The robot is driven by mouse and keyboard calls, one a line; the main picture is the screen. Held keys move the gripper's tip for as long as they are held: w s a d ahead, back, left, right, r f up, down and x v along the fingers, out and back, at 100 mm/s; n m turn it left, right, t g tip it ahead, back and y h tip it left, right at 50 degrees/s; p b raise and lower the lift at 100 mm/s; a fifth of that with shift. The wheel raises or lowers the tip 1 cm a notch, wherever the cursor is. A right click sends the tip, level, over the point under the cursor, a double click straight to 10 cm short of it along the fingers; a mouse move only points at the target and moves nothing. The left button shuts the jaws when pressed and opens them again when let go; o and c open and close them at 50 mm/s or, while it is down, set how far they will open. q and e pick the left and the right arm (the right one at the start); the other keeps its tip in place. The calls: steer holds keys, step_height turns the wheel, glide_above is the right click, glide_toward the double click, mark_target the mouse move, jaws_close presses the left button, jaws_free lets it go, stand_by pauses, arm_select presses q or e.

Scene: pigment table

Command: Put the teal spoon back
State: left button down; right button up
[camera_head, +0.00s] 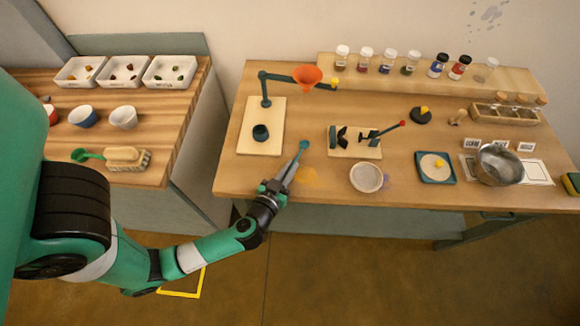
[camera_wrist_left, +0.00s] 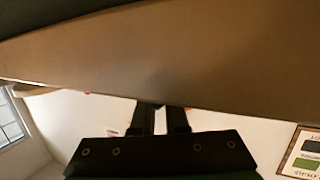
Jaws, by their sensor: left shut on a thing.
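The teal spoon (camera_head: 303,146) is in my left gripper (camera_head: 288,178) near the front edge of the pigment table. Its round teal end points away from me, above the tabletop. The rest of the spoon is hard to tell from the fingers. In the left wrist view, the two dark fingers of my left gripper (camera_wrist_left: 161,115) are close together, and the spoon cannot be made out there. My right gripper is not in view.
A stand with an orange funnel (camera_head: 307,76) and a dark cup (camera_head: 261,132) are behind the gripper. A white bowl (camera_head: 366,177) and a metal bowl (camera_head: 499,164) stand to the right. On the left counter (camera_head: 160,136), a green spoon (camera_head: 89,155) lies beside a brush (camera_head: 125,157).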

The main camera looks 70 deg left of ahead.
arm_select(q)
steer(key=c, duration=0.8)
jaws_free()
steer(key=shift+c, duration=0.2)
steer(key=p+v, duration=0.3)
steer(key=v, duration=0.8)
steer(key=shift+s+d, duration=0.2)
